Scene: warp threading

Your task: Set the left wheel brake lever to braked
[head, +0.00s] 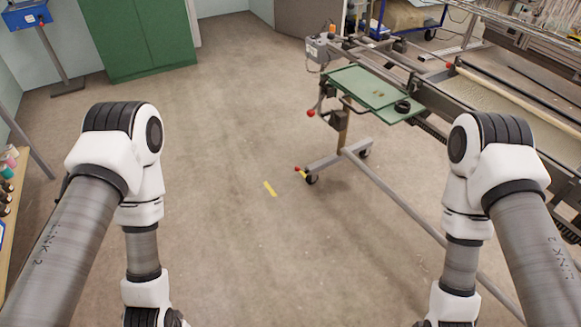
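A small lever with a red tip (298,169) sticks out beside the near caster wheel (312,180) at the left end of the loom frame's grey foot bar (322,167). The lever is small in the head view, and I cannot tell whether it is at braked or released. Another caster (364,153) stands farther back on the same foot. Both my arms hang down at the sides of the view and run out at the bottom edge. My grippers are out of the picture, well short of the lever.
The loom frame (430,95) with a green side table (372,92) fills the upper right. A red knob (311,113) juts from it. A green cabinet (135,38) stands at the back left. A shelf (14,215) is at the left edge. The middle floor is clear.

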